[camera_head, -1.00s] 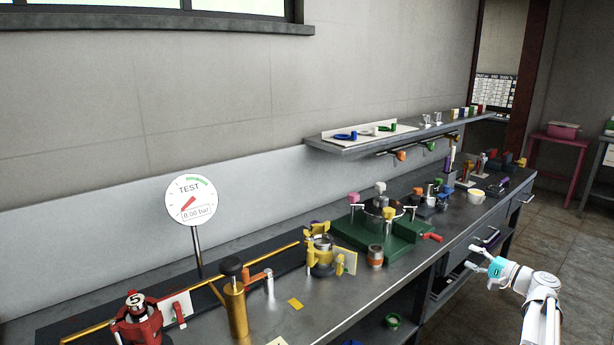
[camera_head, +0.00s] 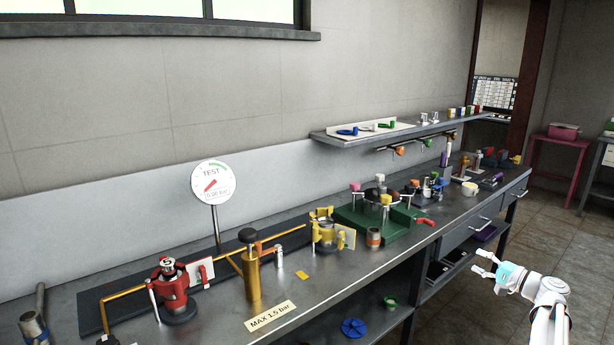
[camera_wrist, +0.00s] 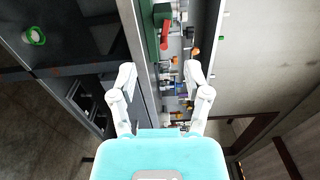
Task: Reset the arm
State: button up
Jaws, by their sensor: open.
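My gripper (camera_head: 482,263) is at the lower right in the head view, white with a turquoise body. It is in front of the workbench (camera_head: 405,238), over the floor side, apart from the bench and everything on it. In the wrist view my gripper (camera_wrist: 158,80) shows its two white fingers spread apart with nothing between them. The bench edge runs behind the fingers there.
The bench holds a red clamp unit (camera_head: 172,288), a brass pump (camera_head: 251,275), a TEST gauge (camera_head: 213,182), a yellow fixture (camera_head: 325,232) and a green block (camera_head: 350,222). A wall shelf (camera_head: 400,130) hangs above. Open floor (camera_head: 560,235) lies to the right.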

jog(key=s+a+f+n+g+h, duration=0.1)
jog(key=s+a+f+n+g, duration=0.2)
jog(key=a, duration=0.5)
jog(key=s+a+f+n+g+h, duration=0.1)
jog(key=a+f+g, duration=0.2)
jog(key=a+f, duration=0.3)
jog(key=s+a+f+n+g, duration=0.2)
jog(key=a+f+g, duration=0.1)
jog(key=a, duration=0.6)
jog(key=s+a+f+n+g+h, duration=0.3)
jog(key=s+a+h, duration=0.2)
jog(key=s, duration=0.2)
jog(key=s+a+f+n+g+h, duration=0.2)
jog(key=s+a+f+h, duration=0.25)
jog(key=s, duration=0.25)
notch_tip(320, 180, up, 20)
jog(key=p, duration=1.9)
jog(key=shift+w, duration=0.2)
jog(key=shift+f+y, duration=0.15)
jog(key=shift+y, duration=0.1)
